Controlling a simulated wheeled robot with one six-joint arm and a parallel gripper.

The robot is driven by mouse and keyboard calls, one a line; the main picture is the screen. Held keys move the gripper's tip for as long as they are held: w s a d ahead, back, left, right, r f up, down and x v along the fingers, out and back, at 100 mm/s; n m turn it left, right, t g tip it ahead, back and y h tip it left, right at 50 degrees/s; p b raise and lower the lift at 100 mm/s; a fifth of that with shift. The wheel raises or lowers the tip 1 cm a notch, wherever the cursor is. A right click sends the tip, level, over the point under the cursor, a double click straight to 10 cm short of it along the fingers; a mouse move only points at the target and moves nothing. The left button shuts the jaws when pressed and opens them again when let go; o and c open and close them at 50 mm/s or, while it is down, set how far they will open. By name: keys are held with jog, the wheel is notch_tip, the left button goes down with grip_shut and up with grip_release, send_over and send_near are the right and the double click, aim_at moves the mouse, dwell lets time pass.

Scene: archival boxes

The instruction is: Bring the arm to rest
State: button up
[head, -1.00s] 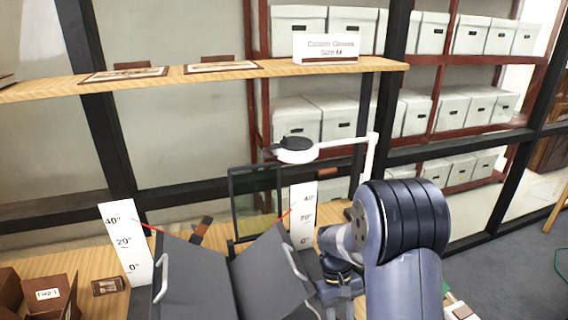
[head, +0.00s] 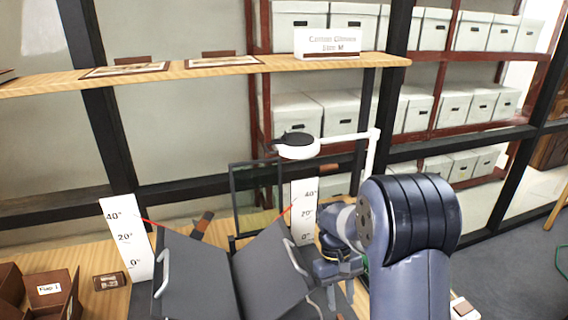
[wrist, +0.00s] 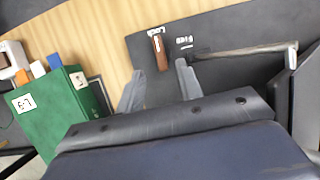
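My arm (head: 410,230) stands at the right of the cradle in the head view, bent at a dark ribbed joint, with its wrist low beside the cradle's right panel. My gripper (wrist: 158,85) shows in the wrist view with its two grey fingers apart and nothing between them. The fingertips themselves are hidden from the head view or too small to tell. The grey book cradle (head: 205,275) has two tilted panels with handles, between two white angle scales (head: 126,240) and (head: 303,208).
A green box (wrist: 48,112) lies left of my gripper in the wrist view. Brown boxes (head: 45,290) stand at left, a white lamp (head: 300,150) behind. A wooden shelf (head: 220,68) crosses above.

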aim_at(343, 319)
jog(key=d+v, duration=0.1)
jog(key=v, duration=0.4)
jog(key=x, duration=0.6)
jog(key=a+x, duration=0.1)
jog(key=x, duration=0.2)
jog(key=shift+s+f, duration=0.25)
jog(key=shift+f, duration=0.15)
jog(key=shift+s+d+f+m+p, duration=0.1)
jog(key=shift+d+f+m+p, duration=0.05)
jog(key=shift+f+m+p, duration=0.15)
jog(key=m, duration=0.2)
jog(key=m+y, duration=0.1)
jog(key=shift+d+m+y, duration=0.15)
jog(key=shift+m+y, duration=0.15)
jog(key=shift+m, duration=0.1)
jog(key=m, duration=0.2)
jog(key=m+y, duration=0.1)
jog(key=m, duration=0.1)
jog(key=shift+d+y+p, duration=0.1)
jog(key=shift+y+p, duration=0.2)
jog(key=shift+p, duration=0.1)
